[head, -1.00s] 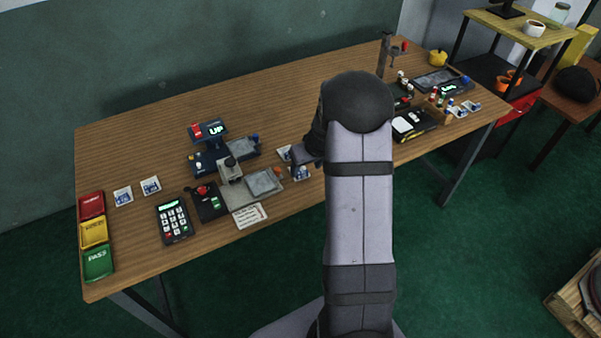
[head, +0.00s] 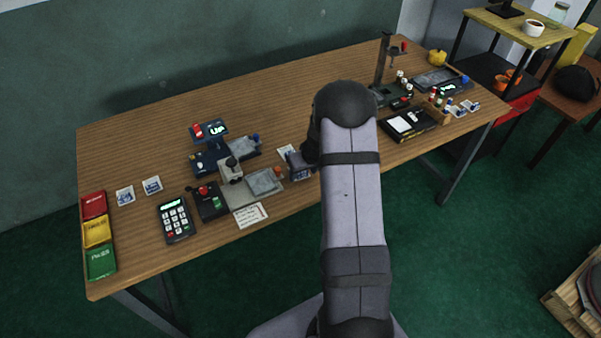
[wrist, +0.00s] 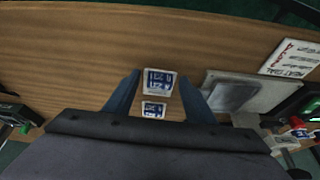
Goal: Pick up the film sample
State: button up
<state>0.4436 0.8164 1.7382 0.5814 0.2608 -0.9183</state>
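The film samples are small white cards with blue print. In the wrist view one film sample (wrist: 160,80) lies between my gripper's (wrist: 160,76) fingertips, with a gap on each side. A second card (wrist: 153,109) lies closer to the palm, also between the fingers. My gripper is open, with its two blue-grey fingers apart over the wooden table. In the head view my gripper (head: 299,165) is low at the table's front half, and one card (head: 286,152) shows partly behind it. The gap between the fingers is hidden there by my arm.
A grey device with a plate (head: 264,182) stands just left of my gripper, with a paper note (head: 250,215) in front. A keypad (head: 174,220), coloured trays (head: 96,232) and two more cards (head: 151,185) are farther left. A black box (head: 408,126) is to the right.

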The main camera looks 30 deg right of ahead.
jog(key=c, duration=0.9)
notch_tip(320, 180, up, 10)
jog(key=shift+n, duration=0.4)
jog(key=a+p, duration=0.1)
jog(key=a, duration=0.3)
jog(key=a+f+p, duration=0.1)
jog(key=a, duration=0.3)
jog(key=a+p, duration=0.2)
jog(key=a, duration=0.3)
jog(key=shift+w+f, duration=0.3)
jog(key=shift+f, duration=0.05)
